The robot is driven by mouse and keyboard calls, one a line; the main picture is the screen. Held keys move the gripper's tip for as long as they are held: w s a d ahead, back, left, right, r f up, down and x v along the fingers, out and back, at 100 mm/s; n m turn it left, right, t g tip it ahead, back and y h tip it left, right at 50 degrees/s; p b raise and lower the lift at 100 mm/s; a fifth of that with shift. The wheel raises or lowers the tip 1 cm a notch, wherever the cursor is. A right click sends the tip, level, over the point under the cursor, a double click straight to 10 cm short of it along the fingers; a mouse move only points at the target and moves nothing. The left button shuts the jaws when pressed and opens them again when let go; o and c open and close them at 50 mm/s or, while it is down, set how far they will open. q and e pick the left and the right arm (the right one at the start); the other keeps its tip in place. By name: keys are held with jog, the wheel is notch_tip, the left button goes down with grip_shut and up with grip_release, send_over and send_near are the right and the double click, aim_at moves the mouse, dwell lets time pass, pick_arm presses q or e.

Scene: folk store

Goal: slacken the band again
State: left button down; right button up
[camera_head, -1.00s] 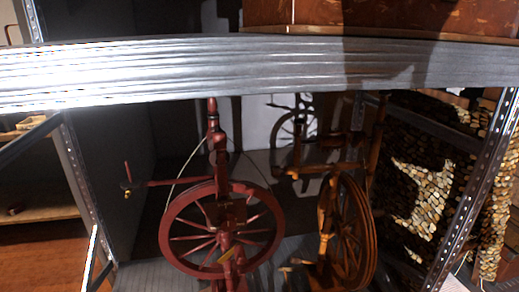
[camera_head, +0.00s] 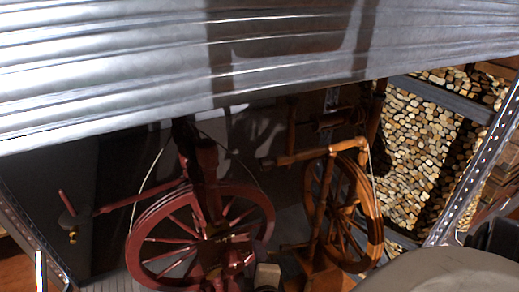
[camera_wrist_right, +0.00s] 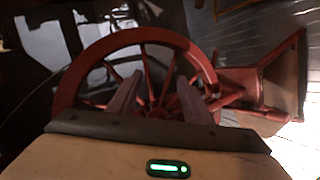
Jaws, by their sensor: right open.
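A dark red spinning wheel (camera_head: 205,190) stands under the metal shelf in the head view. A thin pale band (camera_head: 150,175) runs from its wheel rim up toward the post; its tension is hard to judge. A red rod with a small dark disc and a brass-coloured piece (camera_head: 73,233) sticks out to its left. In the right wrist view the red wheel (camera_wrist_right: 148,36) lies beyond my right gripper (camera_wrist_right: 159,80). Its two fingers are apart with nothing clearly held between them. The gap to the wheel is unclear. My left gripper is not in view.
An orange-brown spinning wheel (camera_head: 345,205) stands close on the right of the red one. The broad grey shelf edge (camera_head: 200,70) hangs over both. A perforated metal post (camera_head: 475,175) and a stone-patterned panel (camera_head: 415,140) bound the right side.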

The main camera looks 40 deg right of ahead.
aim_at(264, 170)
jog(key=w+d+r+t+h, duration=0.1)
jog(key=r+h, duration=0.2)
jog(key=r, duration=0.4)
jog(key=w+d+r+m+t+h, duration=0.1)
jog(key=d+r+t+h, duration=0.1)
jog(key=r, duration=0.5)
jog(key=w+d+r+t+h, duration=0.1)
jog(key=d+r+h, duration=0.1)
jog(key=r+h, duration=0.2)
jog(key=shift+d+r+t, duration=0.15)
jog(key=shift+r, duration=0.6)
jog(key=shift+d+r+t, duration=0.1)
jog(key=shift+r+t, duration=0.05)
jog(key=shift+r, duration=0.6)
jog(key=p+x, duration=0.2)
jog(key=x, duration=0.7)
jog(key=shift+w+d+m, duration=0.25)
jog(key=shift+w+m, duration=0.05)
jog(key=shift+w, duration=0.05)
